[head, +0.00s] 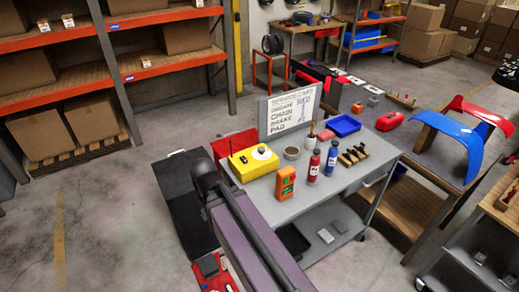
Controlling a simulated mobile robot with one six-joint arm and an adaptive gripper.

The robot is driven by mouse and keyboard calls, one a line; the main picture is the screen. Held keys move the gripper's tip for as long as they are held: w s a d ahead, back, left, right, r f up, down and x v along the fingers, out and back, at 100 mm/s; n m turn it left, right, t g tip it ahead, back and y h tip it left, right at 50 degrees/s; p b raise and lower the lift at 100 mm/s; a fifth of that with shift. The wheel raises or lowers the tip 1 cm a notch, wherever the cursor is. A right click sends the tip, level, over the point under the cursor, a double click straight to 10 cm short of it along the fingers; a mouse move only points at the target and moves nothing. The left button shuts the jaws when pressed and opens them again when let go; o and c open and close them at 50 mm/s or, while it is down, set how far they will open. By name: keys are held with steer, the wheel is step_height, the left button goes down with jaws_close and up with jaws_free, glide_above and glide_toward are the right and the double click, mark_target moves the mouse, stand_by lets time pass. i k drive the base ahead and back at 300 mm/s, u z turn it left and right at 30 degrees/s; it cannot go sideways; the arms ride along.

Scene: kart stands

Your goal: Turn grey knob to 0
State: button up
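A yellow box (253,164) stands at the back left of the grey cart top. A pale round disc (262,153) and small dark details show on its top. An orange handheld device (286,182) stands nearer the front edge, with a dark green panel. I cannot make out which of these carries the grey knob, nor any scale or the 0 mark. My dark arm (245,232) rises from the bottom of the picture and bends left of the cart's front edge. My gripper does not show; the arm seems to hide it or it is out of sight.
Red (314,167) and blue (332,157) bottles, a grey round tin (292,153), a cup with tools (310,143), a wooden rack (353,155) and a blue tray (343,125) share the cart. A lettered board (290,111) stands behind. Bare surface (325,198) lies at the front.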

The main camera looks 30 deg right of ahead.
mark_target(261, 149)
steer(key=u, duration=0.15)
steer(key=k, duration=0.9)
steer(key=z, duration=0.65)
steer(key=i, duration=1)
steer(key=z, duration=0.05)
